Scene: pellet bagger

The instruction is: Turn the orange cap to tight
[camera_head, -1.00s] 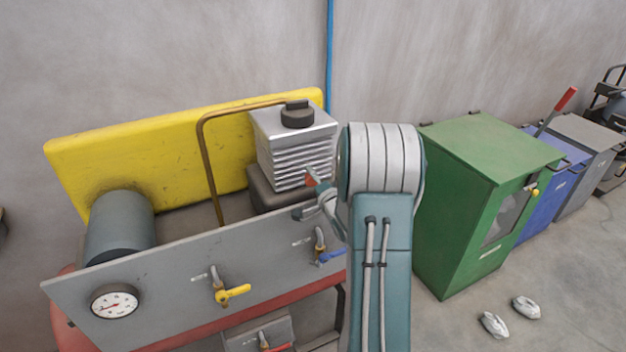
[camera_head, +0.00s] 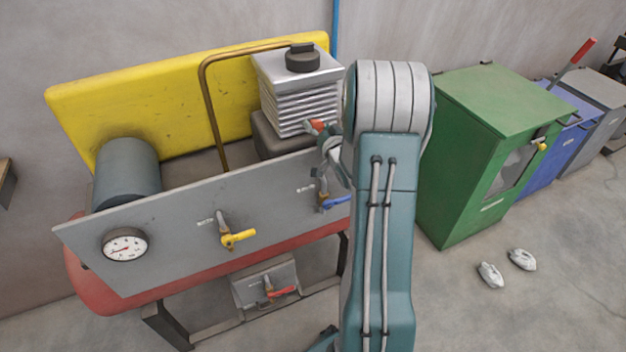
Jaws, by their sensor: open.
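A small orange-red piece (camera_head: 316,125), which looks like the orange cap, shows in the head view at the lower right of the finned grey compressor block (camera_head: 298,98). My gripper (camera_head: 328,145) is right beside it, in front of the block and just above the panel's top edge. The gripper is open. My arm's large grey joint and teal link hide part of it, and its fingertips are too small to make out. I cannot tell whether they touch the orange piece, or how tight the cap is.
A grey panel (camera_head: 180,240) carries a gauge (camera_head: 125,244), a yellow-handled valve (camera_head: 235,238) and a blue-handled valve (camera_head: 333,202). A brown pipe (camera_head: 210,110) bends over behind it. A green cabinet (camera_head: 470,150) stands right. White shoe-like items (camera_head: 490,274) lie on open floor.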

